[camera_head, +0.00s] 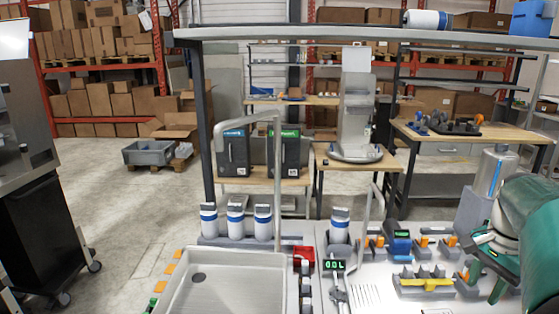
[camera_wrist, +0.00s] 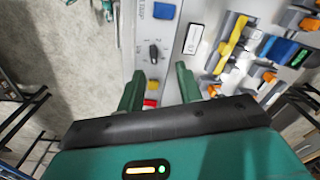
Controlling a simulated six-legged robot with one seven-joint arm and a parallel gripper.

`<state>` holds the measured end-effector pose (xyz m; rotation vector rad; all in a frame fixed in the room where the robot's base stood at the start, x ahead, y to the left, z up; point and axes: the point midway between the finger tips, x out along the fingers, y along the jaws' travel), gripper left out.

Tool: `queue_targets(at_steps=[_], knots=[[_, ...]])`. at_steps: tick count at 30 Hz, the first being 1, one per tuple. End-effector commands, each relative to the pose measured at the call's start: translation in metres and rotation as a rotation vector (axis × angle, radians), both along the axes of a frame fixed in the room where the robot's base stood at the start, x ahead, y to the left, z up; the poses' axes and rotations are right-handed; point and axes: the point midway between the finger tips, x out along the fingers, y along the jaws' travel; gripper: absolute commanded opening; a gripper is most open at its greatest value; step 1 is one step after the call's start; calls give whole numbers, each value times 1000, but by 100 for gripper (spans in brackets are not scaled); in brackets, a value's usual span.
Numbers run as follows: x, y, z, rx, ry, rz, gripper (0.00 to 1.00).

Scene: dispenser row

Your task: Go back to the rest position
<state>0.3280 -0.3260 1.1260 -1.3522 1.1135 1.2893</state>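My gripper (camera_wrist: 158,88) is open in the wrist view, its two green fingers apart with nothing held between them. A grey panel with a dark knob (camera_wrist: 154,52), a yellow button (camera_wrist: 153,85) and a red button (camera_wrist: 150,103) shows between and beyond the fingers. In the head view my green gripper (camera_head: 485,282) hangs at the right edge, over the right end of the bench. The fingertips are partly cut off by the clutter there, so contact with anything is hard to tell.
A sink (camera_head: 222,284) fills the bench front. White bottles with blue bands (camera_head: 236,220) stand behind it; another bottle (camera_head: 340,226) stands right of the tap (camera_head: 278,180). A digital display (camera_head: 334,266) sits mid-bench. A yellow-topped holder (camera_head: 426,282) is near my gripper. An upper shelf (camera_head: 330,33) spans overhead.

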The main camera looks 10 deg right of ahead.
Motion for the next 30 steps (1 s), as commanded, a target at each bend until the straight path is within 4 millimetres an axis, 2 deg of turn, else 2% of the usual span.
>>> queue_targets(at_steps=[3, 8, 9, 15, 18, 21, 24, 30], knots=[[13, 58, 9, -28, -66, 206, 35], [18, 143, 13, -90, -158, 532, 35], [17, 164, 13, -109, -180, 613, 35], [-5, 257, 5, -221, -281, 1011, 35], [-21, 292, -4, -282, -323, 1181, 35], [-33, 313, -11, -330, -351, 1300, 35], [-39, 324, -16, -358, -365, 1364, 35], [-41, 326, -17, -364, -367, 1380, 35]])
